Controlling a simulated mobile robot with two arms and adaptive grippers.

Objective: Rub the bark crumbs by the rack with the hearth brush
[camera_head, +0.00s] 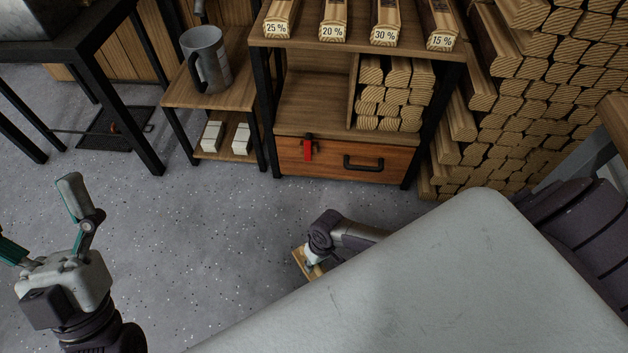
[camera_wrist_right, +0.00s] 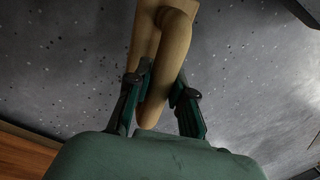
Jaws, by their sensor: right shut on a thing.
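My right gripper (camera_head: 311,262) is low over the floor in front of the rack (camera_head: 312,103), partly hidden by its own wrist. In the right wrist view its two fingers (camera_wrist_right: 160,98) are shut on the pale wooden handle of the hearth brush (camera_wrist_right: 172,48). A small wooden part of the brush (camera_head: 299,262) shows in the head view; its bristles are hidden. My left gripper (camera_head: 38,212) is at the lower left with its fingers spread, empty, above bare floor. I cannot tell bark crumbs from the dark specks on the floor.
The rack has a drawer (camera_head: 374,163) with a black handle and a red tag. Stacked firewood (camera_head: 545,90) stands at right. A side shelf (camera_head: 205,98) holds a grey jug (camera_head: 205,58). A dark-legged table (camera_head: 75,50) stands at left. The floor (camera_head: 215,235) between is clear.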

